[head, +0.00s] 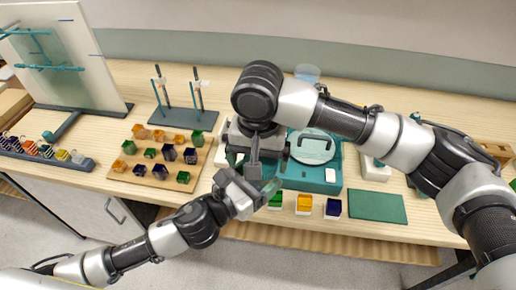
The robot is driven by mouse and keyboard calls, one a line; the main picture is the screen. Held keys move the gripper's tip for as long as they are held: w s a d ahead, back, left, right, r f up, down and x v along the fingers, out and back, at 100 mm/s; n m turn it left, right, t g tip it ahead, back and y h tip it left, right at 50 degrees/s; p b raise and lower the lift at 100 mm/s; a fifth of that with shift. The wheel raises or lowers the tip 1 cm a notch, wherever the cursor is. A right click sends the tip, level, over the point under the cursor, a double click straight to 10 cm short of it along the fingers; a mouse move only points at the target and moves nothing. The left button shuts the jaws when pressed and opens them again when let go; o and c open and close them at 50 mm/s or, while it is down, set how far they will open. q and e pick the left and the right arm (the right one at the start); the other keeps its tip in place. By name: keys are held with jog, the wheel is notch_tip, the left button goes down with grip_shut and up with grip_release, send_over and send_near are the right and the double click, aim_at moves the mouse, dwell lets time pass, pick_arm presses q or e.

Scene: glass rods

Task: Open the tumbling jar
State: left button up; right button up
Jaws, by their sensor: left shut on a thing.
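My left gripper (264,186) reaches in from the lower left to the front of the bench. It is shut on what seems to be the tumbling jar, a greenish, see-through thing (273,187) that is mostly hidden by the fingers. My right gripper (254,168) points down just above and behind the left one, close to it. Its fingers overlap the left gripper in the picture, so I cannot tell if they are open or touching the jar. A lid cannot be made out.
A teal machine (318,178) with a round pale top stands just right of the grippers. Small coloured boxes (304,204) line the front edge. A wooden board (130,175) with several coloured glass cubes lies left. A green mat (377,206) lies bare at right.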

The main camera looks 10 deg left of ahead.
jog(key=c, duration=1)
pick_arm(q)
jog(key=shift+s+d, duration=0.1)
jog(key=shift+d, duration=0.05)
pick_arm(e)
jog(key=shift+o, duration=0.2)
jog(key=n, duration=0.5)
jog(key=shift+s, duration=0.1)
jog(key=n, duration=1)
jog(key=shift+d+r, duration=0.1)
jog(key=n, duration=1.1)
jog(key=shift+w+d, duration=0.1)
jog(key=shift+w, duration=0.15)
jog(key=shift+r, duration=0.2)
